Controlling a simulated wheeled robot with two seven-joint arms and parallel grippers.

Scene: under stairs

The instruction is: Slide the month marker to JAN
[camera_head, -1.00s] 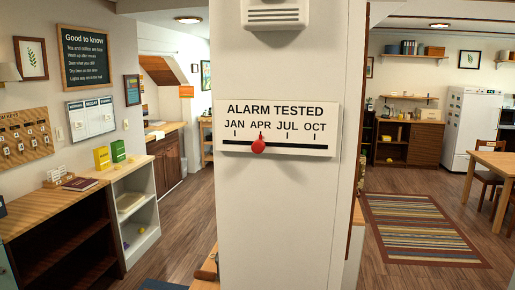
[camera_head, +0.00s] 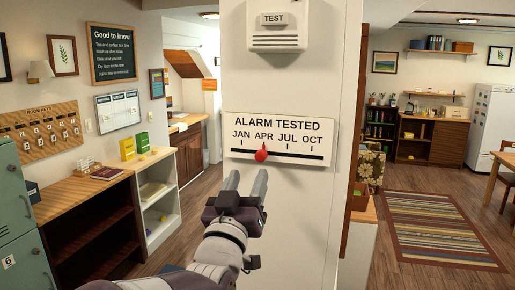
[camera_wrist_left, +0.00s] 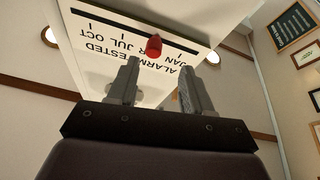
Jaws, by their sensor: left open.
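The ALARM TESTED board (camera_head: 325,128) is mounted on the front of the white pillar, with JAN, APR, JUL and OCT above a black slot. The red month marker (camera_head: 261,155) sits on the slot at the APR tick. My left gripper (camera_head: 247,176) is open and empty, just below the board, with its fingertips under the marker and apart from it. In the left wrist view the marker (camera_wrist_left: 154,46) shows beyond and between the two open fingers (camera_wrist_left: 158,80), and the board (camera_wrist_left: 105,38) appears upside down. My right gripper is not in view.
A white device with a TEST button (camera_head: 275,40) is on the pillar above the board. A wooden-topped shelf unit (camera_head: 85,195) stands at the left, with a grey-green locker (camera_head: 18,220) at the near left edge. A striped rug (camera_head: 440,228) lies at the right.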

